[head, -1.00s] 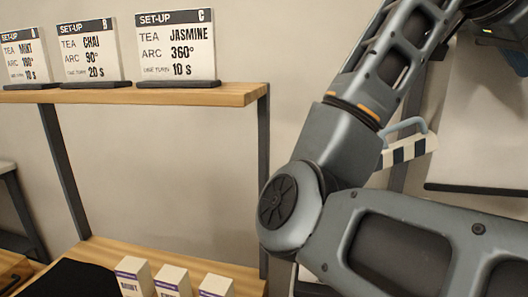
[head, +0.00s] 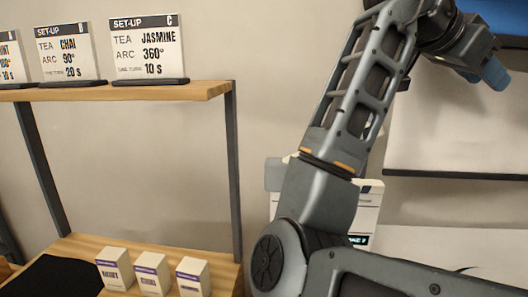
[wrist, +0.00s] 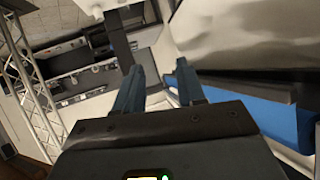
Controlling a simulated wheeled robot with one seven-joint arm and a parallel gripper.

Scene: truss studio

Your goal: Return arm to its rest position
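My arm fills the right half of the head view. Its upper link slants up to the right, and my gripper (head: 495,72) shows at the upper right with a blue fingertip. In the wrist view my gripper (wrist: 160,82) has two blue fingers standing apart with nothing held between them. The gripper is tilted, with a room and a metal truss (wrist: 35,90) beyond it.
Cards for CHAI (head: 69,50) and JASMINE (head: 147,50) stand on a wooden shelf (head: 200,90). Three small boxes (head: 152,274) stand below, beside a black mat (head: 55,278). A partly hidden white device (head: 368,200) is behind my arm. A blue panel (wrist: 265,115) lies right of the fingers.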

